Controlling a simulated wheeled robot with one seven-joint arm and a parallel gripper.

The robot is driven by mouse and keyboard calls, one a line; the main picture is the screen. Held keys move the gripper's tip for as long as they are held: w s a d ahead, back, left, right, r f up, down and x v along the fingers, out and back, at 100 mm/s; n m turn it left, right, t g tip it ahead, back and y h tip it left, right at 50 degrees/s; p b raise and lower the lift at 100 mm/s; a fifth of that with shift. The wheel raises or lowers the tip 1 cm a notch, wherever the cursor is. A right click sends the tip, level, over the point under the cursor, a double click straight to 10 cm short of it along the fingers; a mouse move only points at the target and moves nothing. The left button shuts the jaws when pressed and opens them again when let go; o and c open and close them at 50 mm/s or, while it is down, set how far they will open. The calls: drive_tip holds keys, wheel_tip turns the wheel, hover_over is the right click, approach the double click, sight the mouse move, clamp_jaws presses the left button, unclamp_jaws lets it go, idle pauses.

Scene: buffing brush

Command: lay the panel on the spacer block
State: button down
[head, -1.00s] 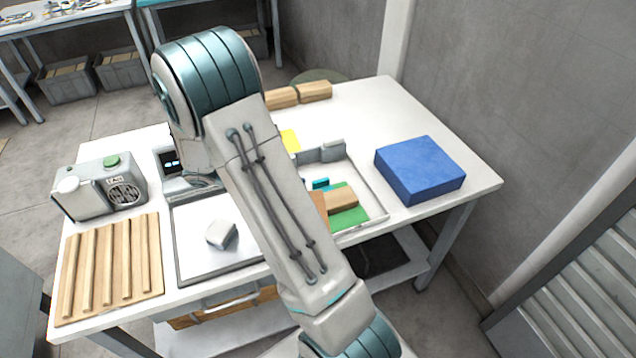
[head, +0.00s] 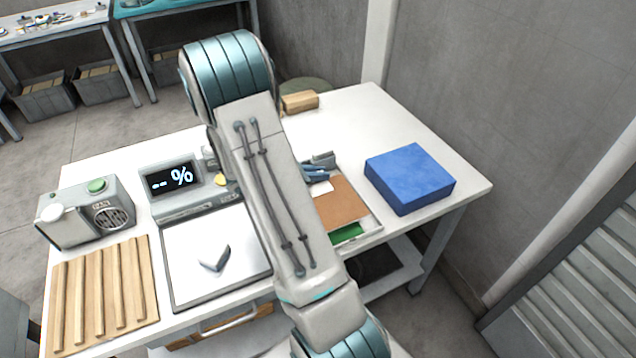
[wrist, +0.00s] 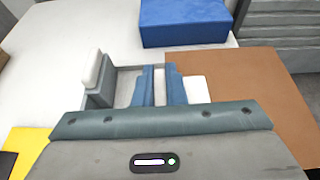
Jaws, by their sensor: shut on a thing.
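My gripper (head: 316,172) has its blue fingers close together over the tray, partly behind my arm. In the wrist view the fingers (wrist: 160,86) show with a pale strip between them. The flat brown panel (head: 342,200) is at the gripper, its left part hidden by my arm; it also shows at right in the wrist view (wrist: 265,95). A white patch (wrist: 196,89) lies between the fingers and the brown. The grip point is not clear. A thick blue block (head: 410,178) stands on the table right of the panel. I cannot tell which block is the spacer.
The tray's green sheet (head: 347,234) shows under the panel's near edge. A wooden block (head: 300,101) lies at the back. Left are a scale (head: 212,258) bearing a grey piece (head: 214,257), a slatted wooden board (head: 100,295) and a grey machine (head: 85,212). The table's right front is bare.

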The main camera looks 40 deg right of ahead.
sight(318, 184)
drive_tip(key=shift+f, duration=2.05)
drive_tip(key=shift+f, duration=0.1)
drive_tip(key=c, duration=1.5)
unclamp_jaws()
drive_tip(key=shift+p, duration=0.3)
drive_tip(key=b+v, duration=0.1)
drive_tip(key=v, duration=1)
drive_tip(key=s+a+r+m+t+y, duration=0.6)
drive_tip(key=s+a+r+m+y, duration=0.7)
drive_tip(key=s+a+r+m, duration=0.1)
drive_tip(key=shift+s+a+m, duration=0.7)
drive_tip(key=shift+s+a, duration=0.35)
drive_tip(key=shift+a, duration=0.15)
